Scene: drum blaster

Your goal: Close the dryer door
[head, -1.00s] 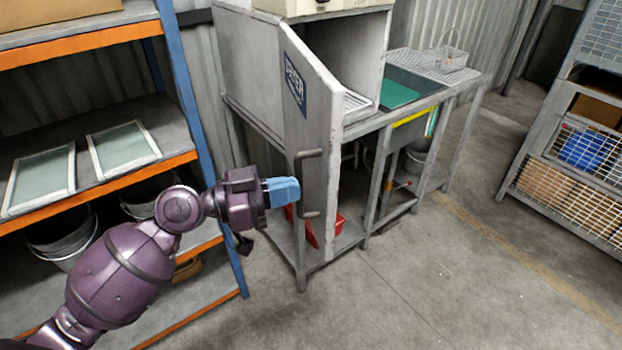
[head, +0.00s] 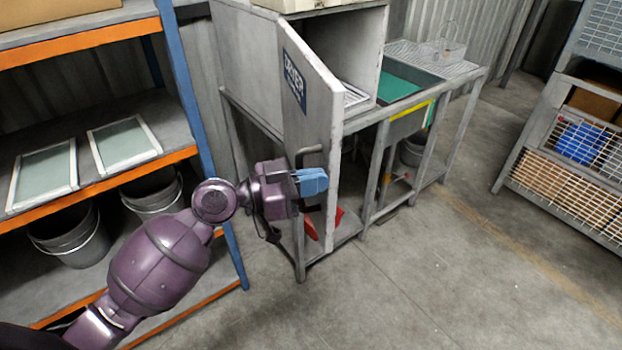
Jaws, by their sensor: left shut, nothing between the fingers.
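The dryer door (head: 314,110) is a grey panel with a blue "DRYER" label. It stands open, swung outward from the grey dryer box (head: 362,50), whose inside with a white rack shows to its right. A dark bar handle (head: 309,153) is on the door's outer face. My left gripper (head: 313,181), with blue fingers, is shut and empty in front of the door at handle height. It hides the handle's lower part; I cannot tell whether it touches handle or door. My right gripper is out of view.
An orange and blue shelf unit (head: 150,160) with framed panels and buckets stands close on the left, behind my left arm. A bench with a green-bottomed sink (head: 398,90) adjoins the dryer. A wire cage rack (head: 570,160) stands right. The front floor is clear.

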